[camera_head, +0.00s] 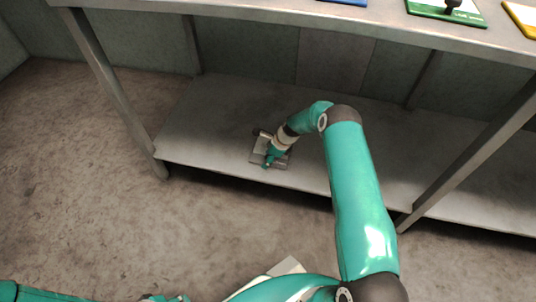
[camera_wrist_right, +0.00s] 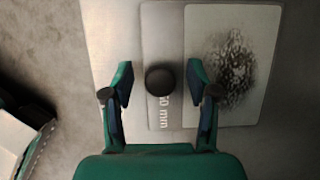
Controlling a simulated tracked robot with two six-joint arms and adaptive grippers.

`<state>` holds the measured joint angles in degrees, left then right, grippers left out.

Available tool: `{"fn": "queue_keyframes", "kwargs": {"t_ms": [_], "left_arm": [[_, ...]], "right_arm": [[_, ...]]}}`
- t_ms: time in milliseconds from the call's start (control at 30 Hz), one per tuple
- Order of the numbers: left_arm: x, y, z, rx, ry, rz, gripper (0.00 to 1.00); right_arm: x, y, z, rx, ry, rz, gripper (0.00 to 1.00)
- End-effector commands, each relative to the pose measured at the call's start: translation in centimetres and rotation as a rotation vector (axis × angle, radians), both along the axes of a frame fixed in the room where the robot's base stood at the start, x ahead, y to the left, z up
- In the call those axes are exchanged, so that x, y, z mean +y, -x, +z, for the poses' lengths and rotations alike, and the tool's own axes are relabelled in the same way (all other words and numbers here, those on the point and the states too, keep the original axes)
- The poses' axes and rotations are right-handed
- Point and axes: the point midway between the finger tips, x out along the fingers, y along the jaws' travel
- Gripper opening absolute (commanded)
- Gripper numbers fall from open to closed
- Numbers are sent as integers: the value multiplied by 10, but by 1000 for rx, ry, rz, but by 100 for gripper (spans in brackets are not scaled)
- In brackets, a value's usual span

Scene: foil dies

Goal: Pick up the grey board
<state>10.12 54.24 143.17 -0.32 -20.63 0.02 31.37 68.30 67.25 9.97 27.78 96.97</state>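The grey board (camera_head: 257,158) lies on the lower shelf, partly covered by my right gripper in the head view. In the right wrist view the grey board (camera_wrist_right: 163,35) has a round dark knob (camera_wrist_right: 160,80), print ending in "0 mm", and a pale panel with a dark speckled patch. My right gripper (camera_head: 269,160) is over the board. In the right wrist view its two fingers (camera_wrist_right: 160,84) are apart, one on each side of the knob, with gaps showing. My left gripper does not show clearly; only teal arm parts lie along the bottom left.
The lower shelf (camera_head: 215,115) is bare around the board. The upper table top (camera_head: 290,15) overhangs it and carries a green board (camera_head: 440,12), a blue one and a yellow one (camera_head: 522,15). Table legs (camera_head: 115,95) and (camera_head: 470,150) stand at both sides.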

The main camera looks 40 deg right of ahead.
Motion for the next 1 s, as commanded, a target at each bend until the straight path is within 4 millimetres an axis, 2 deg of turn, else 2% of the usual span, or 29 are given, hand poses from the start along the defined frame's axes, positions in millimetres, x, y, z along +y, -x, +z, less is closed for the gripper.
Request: {"fn": "queue_keyframes", "kwargs": {"t_ms": [33,300,367,733,867,1000], "left_arm": [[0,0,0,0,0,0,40],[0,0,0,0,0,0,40],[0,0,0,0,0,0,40],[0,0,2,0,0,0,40],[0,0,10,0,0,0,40],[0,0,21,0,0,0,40]], "right_arm": [[0,0,0,1,-1,0,52],[1,1,-1,2,-1,1,7],[0,1,-1,2,-1,1,0],[0,1,3,1,0,0,0],[-1,0,20,-1,1,0,0],[-1,0,47,-2,3,1,0]]}}
